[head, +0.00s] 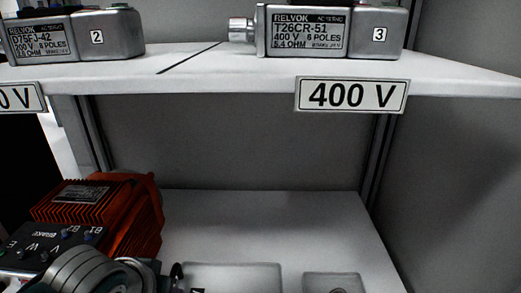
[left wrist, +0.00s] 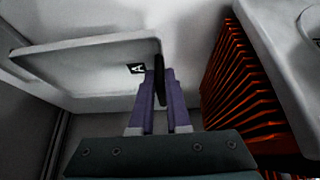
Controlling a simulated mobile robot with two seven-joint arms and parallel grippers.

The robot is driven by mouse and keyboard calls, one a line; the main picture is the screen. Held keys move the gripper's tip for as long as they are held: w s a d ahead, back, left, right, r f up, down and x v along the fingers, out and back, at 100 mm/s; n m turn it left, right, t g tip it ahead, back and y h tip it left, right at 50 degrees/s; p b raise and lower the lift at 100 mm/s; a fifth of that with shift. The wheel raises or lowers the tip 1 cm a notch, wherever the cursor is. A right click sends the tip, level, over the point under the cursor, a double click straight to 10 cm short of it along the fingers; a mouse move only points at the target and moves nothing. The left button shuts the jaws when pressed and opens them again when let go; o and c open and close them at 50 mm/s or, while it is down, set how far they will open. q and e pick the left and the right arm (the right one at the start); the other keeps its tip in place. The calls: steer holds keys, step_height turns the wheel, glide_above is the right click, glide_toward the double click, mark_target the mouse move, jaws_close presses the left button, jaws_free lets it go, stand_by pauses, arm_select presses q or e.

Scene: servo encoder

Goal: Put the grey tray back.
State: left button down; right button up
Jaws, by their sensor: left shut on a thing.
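The grey tray (head: 232,276) is low in the head view, on or just above the white lower shelf, cut off by the bottom edge. In the left wrist view the tray (left wrist: 85,46) has a raised rim and a black label with a white letter A. My left gripper (head: 176,274) is at the tray's left side. In the left wrist view its purple fingers (left wrist: 157,80) are shut on the tray's near edge; the exact grip is partly hidden. I cannot tell whether the tray touches the shelf. My right gripper is not in view.
An orange-red finned motor (head: 128,212) stands close left of my gripper. A second small grey tray (head: 335,281) lies to the right. The upper shelf (head: 200,72) holds grey units and a 400 V sign (head: 351,95). The lower shelf behind the trays (head: 260,225) is clear.

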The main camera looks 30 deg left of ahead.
arm_select(q)
step_height(320, 180, down, 6)
steer(key=b, duration=0.4)
steer(key=shift+f, duration=0.15)
steer(key=c, duration=0.9)
jaws_free()
